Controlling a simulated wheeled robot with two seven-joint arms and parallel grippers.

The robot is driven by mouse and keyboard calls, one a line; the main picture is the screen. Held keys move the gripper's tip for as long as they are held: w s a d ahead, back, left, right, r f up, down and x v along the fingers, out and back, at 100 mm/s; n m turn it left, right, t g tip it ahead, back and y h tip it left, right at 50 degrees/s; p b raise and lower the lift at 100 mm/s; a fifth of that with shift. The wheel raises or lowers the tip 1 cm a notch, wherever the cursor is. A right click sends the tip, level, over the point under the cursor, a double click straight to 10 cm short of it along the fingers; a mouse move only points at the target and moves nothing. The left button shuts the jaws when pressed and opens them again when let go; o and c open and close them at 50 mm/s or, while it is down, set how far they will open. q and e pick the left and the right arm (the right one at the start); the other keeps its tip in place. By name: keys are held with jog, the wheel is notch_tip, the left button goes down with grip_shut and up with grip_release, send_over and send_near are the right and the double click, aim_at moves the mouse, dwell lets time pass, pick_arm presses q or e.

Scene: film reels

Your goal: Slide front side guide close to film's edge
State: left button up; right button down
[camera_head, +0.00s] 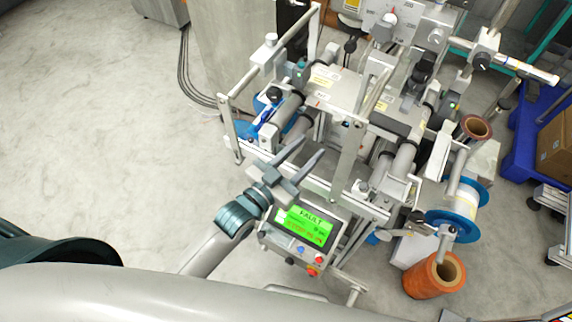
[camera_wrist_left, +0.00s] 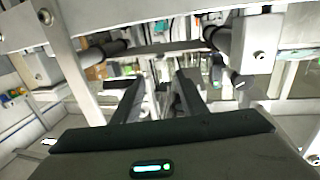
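The labelling-type machine (camera_head: 345,85) stands in the middle of the head view, with several rollers and metal rails. I cannot pick out the front side guide or the film's edge with certainty. A reel with blue flanges (camera_head: 458,212) hangs at the machine's right side. My left gripper (camera_head: 311,147) is open and empty, in front of the machine's near rails and above the display panel. In the left wrist view its two fingers (camera_wrist_left: 158,85) are apart, pointing in between two grey rollers, a left one (camera_wrist_left: 98,52) and a right one (camera_wrist_left: 222,40). My right gripper is out of view.
A control panel (camera_head: 304,226) with a green screen reading FAULT sits just below the left gripper. The floor (camera_head: 90,140) at left is clear.

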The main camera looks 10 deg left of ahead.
pick_arm(q)
jog(key=p+v, duration=0.1)
jog(key=v, duration=0.6)
jog(key=shift+s+a, duration=0.1)
dwell(0.5)
jog(key=s+a+f+n+g+y, duration=0.2)
jog(key=s+a+f+g+y, duration=0.4)
jog(key=a+f, duration=0.15)
jog(key=s+a+f+n+g+y, duration=0.25)
jog(key=s+a+g, duration=0.35)
jog(key=s, duration=0.6)
notch_tip(320, 180, down, 28)
jog(key=s+g, duration=0.1)
jog(key=g, duration=0.1)
jog(key=s+a+f+m, duration=0.1)
jog(key=s+a+f, duration=0.2)
jog(key=s+f, duration=1.5)
jog(key=shift+s+a+f+g+b, duration=0.3)
jog(key=shift+f+g+b, duration=0.1)
jog(key=shift+f, duration=0.15)
